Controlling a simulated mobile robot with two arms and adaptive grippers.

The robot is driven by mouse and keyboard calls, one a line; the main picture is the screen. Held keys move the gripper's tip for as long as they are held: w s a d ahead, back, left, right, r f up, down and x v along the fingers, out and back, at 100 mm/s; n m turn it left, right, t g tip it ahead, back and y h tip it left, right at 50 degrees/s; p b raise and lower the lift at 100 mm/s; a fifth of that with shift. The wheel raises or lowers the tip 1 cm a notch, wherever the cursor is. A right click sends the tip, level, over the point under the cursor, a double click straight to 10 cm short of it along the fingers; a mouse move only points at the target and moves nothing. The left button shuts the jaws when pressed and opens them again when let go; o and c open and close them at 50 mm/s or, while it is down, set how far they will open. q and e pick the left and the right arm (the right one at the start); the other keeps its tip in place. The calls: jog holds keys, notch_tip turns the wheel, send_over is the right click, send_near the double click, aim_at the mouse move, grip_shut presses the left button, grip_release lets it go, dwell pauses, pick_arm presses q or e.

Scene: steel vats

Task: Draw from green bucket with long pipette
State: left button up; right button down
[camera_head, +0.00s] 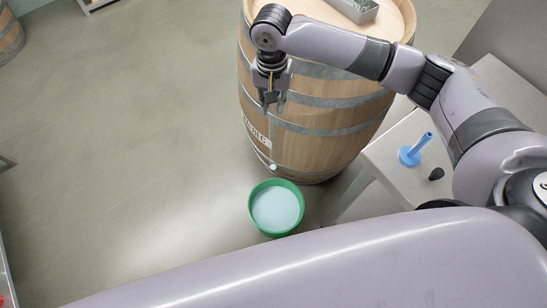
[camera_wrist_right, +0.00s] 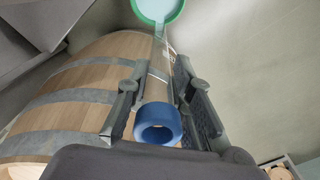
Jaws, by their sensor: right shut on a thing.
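The green bucket (camera_head: 252,222) stands on the floor at the foot of a barrel and holds a pale bluish liquid. It also shows at the top edge of the right wrist view (camera_wrist_right: 178,14). My right gripper (camera_head: 271,100) is above and beyond the bucket, in front of the barrel. In the right wrist view, this gripper (camera_wrist_right: 160,88) is shut on the long pipette (camera_wrist_right: 159,62), a clear tube with a blue collar nearest the camera. The tube points toward the bucket; its tip overlaps the bucket in view, so I cannot tell whether it touches the liquid. My left gripper is out of view.
A wooden barrel (camera_head: 322,118) with steel hoops stands behind the bucket, with a metal tray (camera_head: 352,10) on top. A grey table (camera_head: 395,178) at the right holds a blue stand-like piece (camera_head: 415,150) and a small dark piece (camera_head: 436,174). The floor at left is clear.

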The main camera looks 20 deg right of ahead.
aim_at(270, 131)
jog(key=f+m, duration=0.1)
jog(key=f, duration=0.2)
jog(key=f+m, duration=0.1)
jog(key=f, duration=0.3)
jog(key=s+a+f+m, duration=0.1)
jog(key=f, duration=0.2)
jog(key=shift+f, duration=0.35)
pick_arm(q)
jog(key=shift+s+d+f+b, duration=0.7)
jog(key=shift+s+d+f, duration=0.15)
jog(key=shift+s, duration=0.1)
pick_arm(e)
jog(key=s+f+m, duration=0.2)
jog(key=f, duration=0.5)
jog(key=s+f+m, duration=0.1)
jog(key=s+f, duration=0.2)
jog(key=f, duration=0.5)
jog(key=shift+d+m, duration=0.3)
jog(key=shift+m, duration=0.1)
